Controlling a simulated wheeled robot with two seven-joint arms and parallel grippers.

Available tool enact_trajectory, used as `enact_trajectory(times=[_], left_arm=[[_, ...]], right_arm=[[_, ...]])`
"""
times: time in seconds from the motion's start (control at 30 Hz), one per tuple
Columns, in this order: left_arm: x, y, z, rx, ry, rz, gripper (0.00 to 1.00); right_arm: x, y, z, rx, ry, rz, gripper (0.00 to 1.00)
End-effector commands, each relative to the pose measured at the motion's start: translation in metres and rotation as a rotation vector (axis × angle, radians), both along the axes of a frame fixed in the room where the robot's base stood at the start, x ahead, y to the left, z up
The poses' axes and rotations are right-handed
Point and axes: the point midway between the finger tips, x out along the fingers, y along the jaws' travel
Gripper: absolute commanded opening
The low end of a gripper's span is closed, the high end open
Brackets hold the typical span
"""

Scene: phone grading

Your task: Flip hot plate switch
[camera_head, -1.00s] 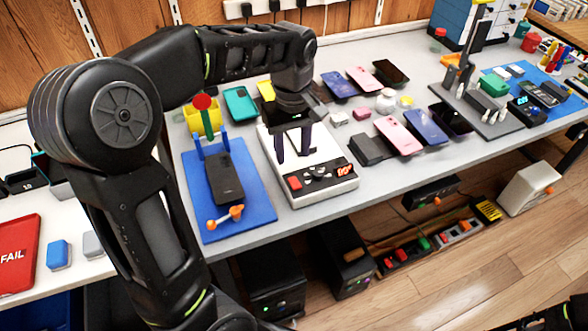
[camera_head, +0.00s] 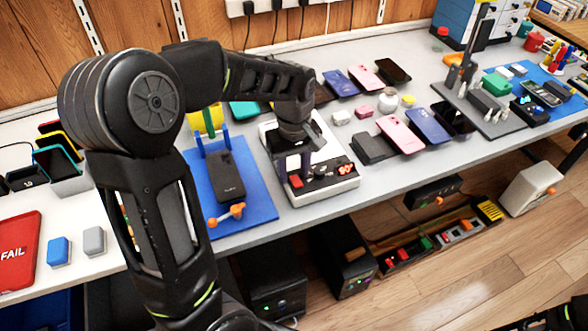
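The hot plate (camera_head: 327,188) is a white box on the grey table, with a dark front panel. The panel carries a red switch (camera_head: 296,181), small knobs and a red lit display (camera_head: 345,169). My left gripper (camera_head: 294,176) points down over the front panel, with its fingertips close to the red switch. Whether they touch it, and how far apart the fingers are, I cannot tell.
A black box (camera_head: 373,148) and several phones lie to the right. A red FAIL tray (camera_head: 18,250) is at far left.

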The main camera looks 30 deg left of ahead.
Motion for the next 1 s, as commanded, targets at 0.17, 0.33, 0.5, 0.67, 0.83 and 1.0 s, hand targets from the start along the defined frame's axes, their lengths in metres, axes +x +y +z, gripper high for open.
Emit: enact_trajectory(times=[0.17,0.33,0.5,0.67,0.83,1.0], left_arm=[[0.0,0.0,0.0,0.0,0.0,0.0,0.22],[0.0,0.0,0.0,0.0,0.0,0.0,0.08],[0.0,0.0,0.0,0.0,0.0,0.0,0.0],[0.0,0.0,0.0,0.0,0.0,0.0,0.0],[-0.001,-0.001,0.0,0.015,-0.01,-0.003,0.0],[-0.003,-0.005,-0.004,0.109,-0.078,-0.007,0.0]], right_arm=[[0.0,0.0,0.0,0.0,0.0,0.0,1.0],[0.0,0.0,0.0,0.0,0.0,0.0,1.0],[0.0,0.0,0.0,0.0,0.0,0.0,1.0],[0.0,0.0,0.0,0.0,0.0,0.0,1.0],[0.0,0.0,-0.003,0.0,0.0,0.0,1.0],[0.0,0.0,-0.023,0.0,0.0,0.001,1.0]])
